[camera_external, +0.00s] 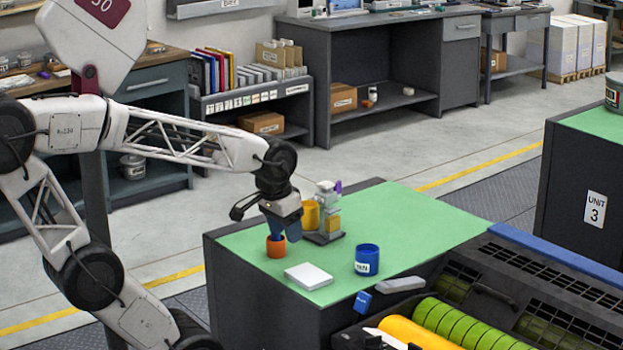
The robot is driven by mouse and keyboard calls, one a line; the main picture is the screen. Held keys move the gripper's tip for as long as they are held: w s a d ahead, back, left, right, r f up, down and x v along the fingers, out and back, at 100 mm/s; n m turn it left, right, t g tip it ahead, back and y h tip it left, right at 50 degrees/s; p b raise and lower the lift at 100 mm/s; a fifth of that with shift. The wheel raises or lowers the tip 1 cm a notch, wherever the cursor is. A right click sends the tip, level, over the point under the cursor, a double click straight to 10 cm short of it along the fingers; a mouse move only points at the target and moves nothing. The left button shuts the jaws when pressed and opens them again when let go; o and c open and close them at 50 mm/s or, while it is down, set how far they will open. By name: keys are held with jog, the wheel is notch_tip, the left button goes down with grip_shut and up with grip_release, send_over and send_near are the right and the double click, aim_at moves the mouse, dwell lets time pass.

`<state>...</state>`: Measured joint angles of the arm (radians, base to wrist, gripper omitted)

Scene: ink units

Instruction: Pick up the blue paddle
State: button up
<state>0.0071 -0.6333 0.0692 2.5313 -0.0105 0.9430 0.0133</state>
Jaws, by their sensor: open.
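A flat blue piece that looks like the blue paddle (291,228) shows at the lower end of my gripper (283,213), just above and beside a small orange cup (276,248). The cup stands on the green bench top (400,215) near its left end. The gripper points down, its jaws open. It overlaps the blue piece, so I cannot tell whether the piece is between the fingers, or whether its lower end is in the cup.
The bench's back right is clear.

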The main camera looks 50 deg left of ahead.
jog(key=shift+w+a+r+n+g, duration=0.45)
jog(key=shift+w+a+r+n, duration=0.55)
jog(key=shift+a+n, duration=1.6)
jog(key=shift+w+a+r+n+g, duration=0.55)
jog(key=shift+w+a+n, duration=0.8)
jog(key=shift+n, duration=2.3)
jog(key=shift+w+a+r+n+g, duration=0.3)
jog(key=shift+w+a+r+n, duration=0.65)
jog(key=shift+a+n, duration=1.75)
jog(key=shift+d+n, duration=0.45)
jog(key=shift+d, duration=0.05)
jog(key=shift+f, duration=0.15)
jog(key=shift+f, duration=1.15)
jog(key=shift+s+f, duration=0.1)
jog(key=shift+f, duration=0.05)
jog(key=shift+f, duration=2.5)
